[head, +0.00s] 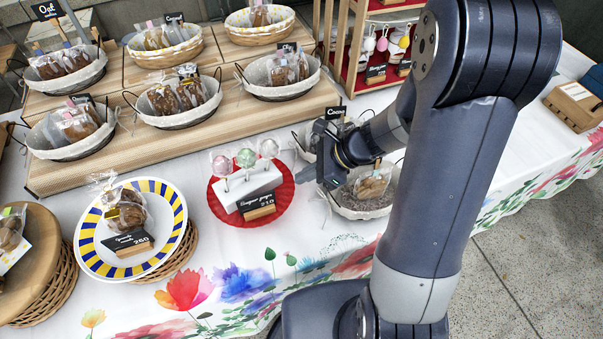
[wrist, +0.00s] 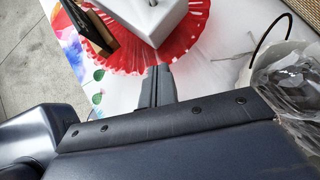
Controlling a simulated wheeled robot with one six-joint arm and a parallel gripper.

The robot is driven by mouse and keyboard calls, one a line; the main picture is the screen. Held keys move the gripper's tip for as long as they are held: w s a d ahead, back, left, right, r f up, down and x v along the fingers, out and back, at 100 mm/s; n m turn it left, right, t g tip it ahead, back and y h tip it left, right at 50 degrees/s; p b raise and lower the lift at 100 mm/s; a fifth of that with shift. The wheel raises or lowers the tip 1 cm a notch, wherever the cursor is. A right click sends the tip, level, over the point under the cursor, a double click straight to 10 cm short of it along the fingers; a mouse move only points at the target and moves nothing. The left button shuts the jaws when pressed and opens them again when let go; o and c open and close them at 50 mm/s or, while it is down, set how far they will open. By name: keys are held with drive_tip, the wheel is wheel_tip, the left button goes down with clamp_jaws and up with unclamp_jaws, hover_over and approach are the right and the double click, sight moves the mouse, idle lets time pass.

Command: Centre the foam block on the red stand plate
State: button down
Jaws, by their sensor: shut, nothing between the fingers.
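The white foam block (head: 246,186) stands on the red stand plate (head: 222,213) and holds upright cake pops on sticks (head: 245,158). The block lies at an angle, its right end towards the back. A black price sign (head: 258,204) on a wooden foot stands in front of it on the plate. In the wrist view, part of the block (wrist: 150,15) and the fluted red plate (wrist: 130,62) show at the top. My gripper (head: 308,174) is just right of the plate, its shut fingers (wrist: 158,82) empty, pointing at the plate's rim. Whether they touch the rim is unclear.
A lined basket with a bagged pastry (head: 372,184) sits right beside my gripper, partly hidden by my arm. A blue-and-yellow plate (head: 90,244) stands left. A wooden riser with baskets (head: 190,128) is behind. Flowered cloth (head: 240,285) in front is clear.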

drive_tip(key=p+v, duration=0.1)
drive_tip(key=v, duration=1)
drive_tip(key=shift+d+f, duration=0.3)
drive_tip(key=shift+d, duration=0.1)
drive_tip(key=shift+s, duration=0.1)
drive_tip(key=x, duration=0.4)
drive_tip(key=a+r+b+x, duration=0.1)
drive_tip(key=x, duration=0.3)
drive_tip(key=a+r+x, duration=0.1)
drive_tip(key=x, duration=0.4)
drive_tip(key=shift+d, duration=0.75)
drive_tip(key=shift+a, duration=0.15)
